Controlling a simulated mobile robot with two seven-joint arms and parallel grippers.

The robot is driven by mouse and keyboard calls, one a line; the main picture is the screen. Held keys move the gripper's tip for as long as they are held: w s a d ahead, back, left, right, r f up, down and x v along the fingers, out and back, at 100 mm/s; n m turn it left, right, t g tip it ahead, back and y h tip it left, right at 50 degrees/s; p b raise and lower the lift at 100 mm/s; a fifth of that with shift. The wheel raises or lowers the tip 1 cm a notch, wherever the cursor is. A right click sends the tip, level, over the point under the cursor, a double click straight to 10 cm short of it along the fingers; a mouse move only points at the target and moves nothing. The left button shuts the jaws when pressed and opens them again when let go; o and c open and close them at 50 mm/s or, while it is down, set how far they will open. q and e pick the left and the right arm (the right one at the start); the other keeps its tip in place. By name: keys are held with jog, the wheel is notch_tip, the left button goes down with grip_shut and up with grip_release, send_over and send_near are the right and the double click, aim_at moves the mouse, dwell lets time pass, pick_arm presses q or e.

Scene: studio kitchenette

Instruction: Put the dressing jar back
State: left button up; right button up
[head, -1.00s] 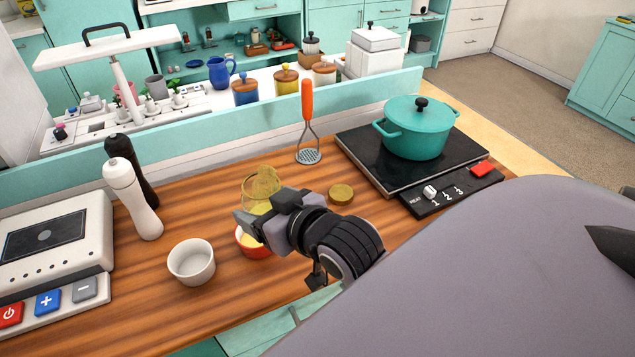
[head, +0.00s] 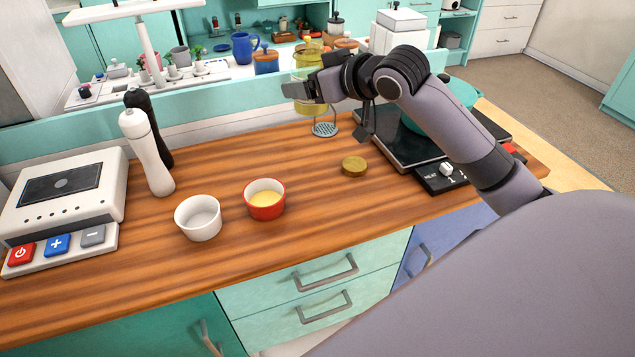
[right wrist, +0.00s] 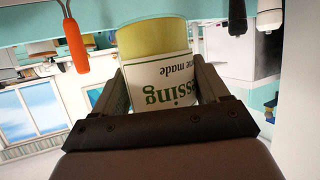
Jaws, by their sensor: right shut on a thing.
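My right gripper (head: 306,91) is shut on the dressing jar (head: 313,108), a glass jar with yellow contents. It holds the jar up above the back of the wooden counter, in front of the potato masher. In the right wrist view the jar (right wrist: 158,85) sits between the two fingers, its white label with green letters upside down, as is the rest of that view. A round gold-brown lid (head: 354,166) lies alone on the counter. A red ramekin (head: 265,207) holds yellow dressing. My left gripper is not in view.
A white ramekin (head: 198,219), white mill (head: 146,155), black mill (head: 148,112) and scale (head: 66,195) stand left. The masher (head: 324,129) is behind the jar; the hob (head: 395,150) with a teal pot (head: 462,92) is right. A raised teal ledge (head: 200,105) runs along the back.

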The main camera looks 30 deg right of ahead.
jog(key=shift+w+d+r, duration=0.15)
jog(key=shift+d+r, duration=0.35)
jog(key=shift+d, duration=0.25)
notch_tip(320, 180, down, 19)
jog(key=shift+b, duration=1.15)
jog(key=shift+f, duration=0.25)
jog(key=o, duration=1.3)
jog(key=shift+f, duration=0.25)
